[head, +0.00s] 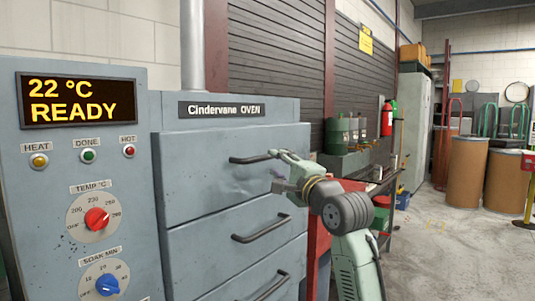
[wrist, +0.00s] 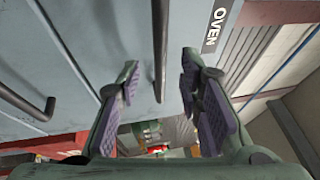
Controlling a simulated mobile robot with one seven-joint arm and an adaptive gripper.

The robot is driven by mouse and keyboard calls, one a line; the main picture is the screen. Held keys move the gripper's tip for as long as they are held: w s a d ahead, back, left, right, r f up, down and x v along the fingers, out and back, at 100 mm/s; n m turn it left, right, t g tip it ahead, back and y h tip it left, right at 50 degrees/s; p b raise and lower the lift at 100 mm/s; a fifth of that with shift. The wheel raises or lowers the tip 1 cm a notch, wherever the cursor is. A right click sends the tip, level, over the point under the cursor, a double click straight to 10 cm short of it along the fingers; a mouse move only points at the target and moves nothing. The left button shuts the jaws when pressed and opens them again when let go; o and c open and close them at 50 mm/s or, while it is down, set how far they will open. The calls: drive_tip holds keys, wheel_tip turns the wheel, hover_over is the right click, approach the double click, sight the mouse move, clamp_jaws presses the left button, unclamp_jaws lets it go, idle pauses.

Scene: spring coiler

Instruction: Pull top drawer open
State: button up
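The oven's top drawer (head: 205,185) has a blue-grey front and looks level with the drawers below. Its dark bar handle (head: 248,159) runs across the upper part of the front. My gripper (head: 278,171) is at the right end of this handle in the head view. In the wrist view my gripper (wrist: 158,76) is open, with purple-padded fingers spread to either side. The top handle (wrist: 160,45) lies between the fingertips, with a gap on both sides. I cannot tell how deep the handle sits between the fingers.
A middle drawer handle (head: 262,229) and a lower drawer handle (head: 270,287) are below. The control panel (head: 85,170) at left reads 22 °C READY. A bench with green bottles (head: 338,132) stands behind my arm. Open floor (head: 445,245) lies to the right.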

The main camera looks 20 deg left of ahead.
sight(269, 158)
drive_tip(key=p+x, duration=0.1)
drive_tip(key=x, duration=0.5)
drive_tip(key=shift+a, duration=0.1)
drive_tip(key=shift+c, duration=0.2)
clamp_jaws()
idle(0.5)
